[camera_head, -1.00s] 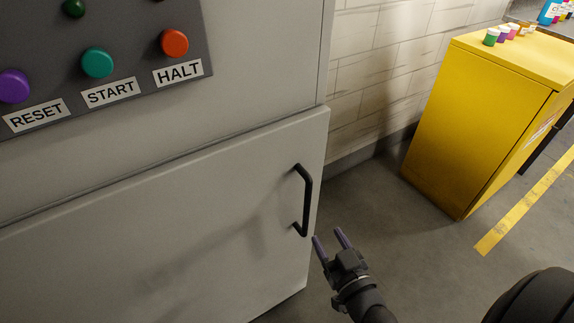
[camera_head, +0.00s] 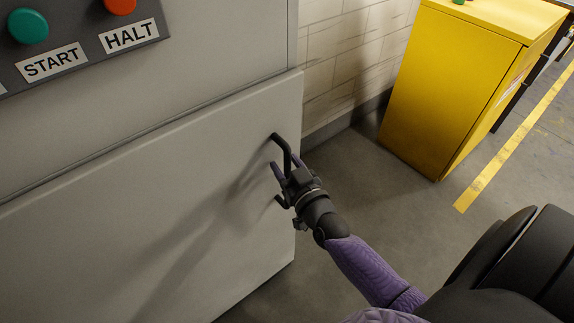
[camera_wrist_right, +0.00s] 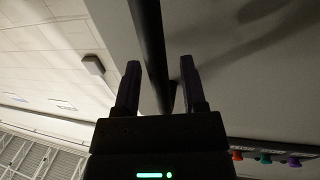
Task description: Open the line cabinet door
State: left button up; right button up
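The line cabinet door (camera_head: 130,210) is a wide pale grey panel that looks closed, below the button panel. Its black bar handle (camera_head: 281,140) stands near the door's right edge, and it also shows in the right wrist view (camera_wrist_right: 150,35). My right gripper (camera_head: 287,165) is at the handle with one finger on each side of the bar. In the right wrist view my right gripper (camera_wrist_right: 160,75) has its fingers apart, with the bar between them and gaps visible beside it. Part of the handle is hidden behind the gripper. My left gripper is not in view.
Above the door are a green START button (camera_head: 28,26) and a red HALT button (camera_head: 120,5). A yellow cabinet (camera_head: 445,85) stands at the upper right by a brick wall (camera_head: 345,55). The grey floor (camera_head: 370,185) right of the door is clear.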

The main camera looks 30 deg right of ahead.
grip_shut()
dwell(1.2)
